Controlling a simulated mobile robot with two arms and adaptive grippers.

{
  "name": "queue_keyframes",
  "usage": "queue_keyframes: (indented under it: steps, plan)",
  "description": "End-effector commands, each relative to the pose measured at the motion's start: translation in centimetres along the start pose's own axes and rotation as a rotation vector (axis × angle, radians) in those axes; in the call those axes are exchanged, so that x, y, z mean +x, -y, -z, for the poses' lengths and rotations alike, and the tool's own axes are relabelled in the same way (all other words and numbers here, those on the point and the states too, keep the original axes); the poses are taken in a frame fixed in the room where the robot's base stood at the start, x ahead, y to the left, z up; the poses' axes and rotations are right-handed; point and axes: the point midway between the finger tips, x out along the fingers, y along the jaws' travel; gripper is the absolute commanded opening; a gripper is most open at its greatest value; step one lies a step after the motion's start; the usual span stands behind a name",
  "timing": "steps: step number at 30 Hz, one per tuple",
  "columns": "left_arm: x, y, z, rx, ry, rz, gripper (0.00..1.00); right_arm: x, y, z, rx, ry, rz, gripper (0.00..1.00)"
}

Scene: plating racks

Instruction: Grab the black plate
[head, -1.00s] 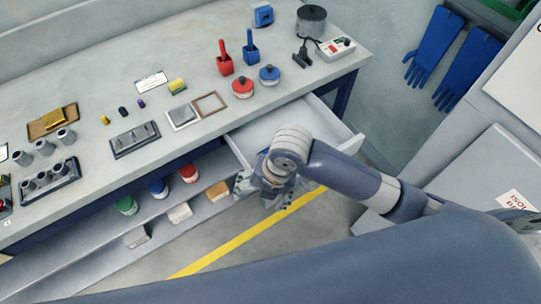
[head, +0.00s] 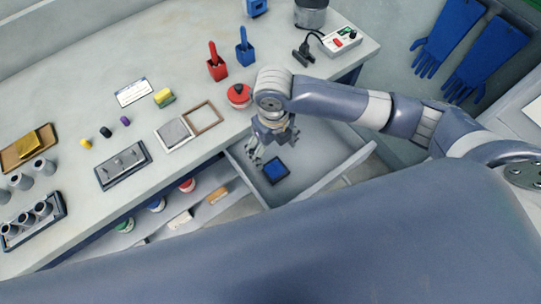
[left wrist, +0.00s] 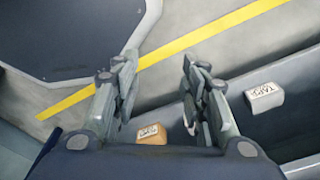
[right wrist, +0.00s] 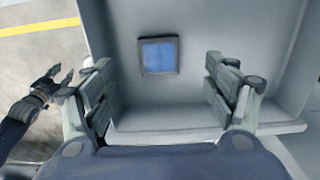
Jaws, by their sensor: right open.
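A square plate (head: 275,170) with a dark rim and blue face lies flat in the open drawer; I see no plainly black plate elsewhere. It also shows in the right wrist view (right wrist: 158,56), ahead of and between the fingers. My right gripper (head: 270,145) is over the drawer's left part, beside the plate in the head view; its fingers are spread and empty in the right wrist view (right wrist: 157,68). My left gripper (left wrist: 158,68) is open and empty above the floor and lower shelf. It shows at the left of the right wrist view (right wrist: 62,82).
The drawer (head: 345,165) is pulled out under the workbench (head: 75,90); its walls surround the plate. A grey plate (head: 174,133) in a pale frame and an empty brown frame (head: 216,118) lie near the bench edge. A red-topped round pot (head: 238,95) stands near my right arm.

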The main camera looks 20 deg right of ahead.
Motion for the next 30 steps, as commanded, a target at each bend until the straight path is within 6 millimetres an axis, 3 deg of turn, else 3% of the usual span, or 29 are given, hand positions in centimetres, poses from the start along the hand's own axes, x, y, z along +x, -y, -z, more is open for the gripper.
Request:
queue_keyframes:
  steps: [6, 13, 17, 24, 30]
  plan:
    - [-0.6, -0.4, -2.4, 0.000, 0.035, -0.005, 0.40, 3.5, -0.1, 0.2, 0.000, -0.005, -0.002, 0.78]
    - [-1.2, -0.9, -5.7, 0.000, 0.082, -0.011, 0.40, 5.4, -0.1, 0.3, 0.000, -0.004, -0.001, 0.78]
    - [-1.9, -0.7, -4.8, 0.000, 0.071, -0.009, 0.40, 6.9, 0.0, 0.7, 0.001, -0.006, -0.002, 0.78]
    - [-2.2, -0.2, -1.2, 0.000, 0.017, -0.003, 0.40, 9.9, 0.1, 0.8, 0.000, -0.002, 0.000, 0.78]
    - [-2.2, -0.3, -1.8, 0.000, 0.027, -0.004, 0.40, 10.3, 0.1, 0.7, -0.002, 0.000, -0.001, 0.78]
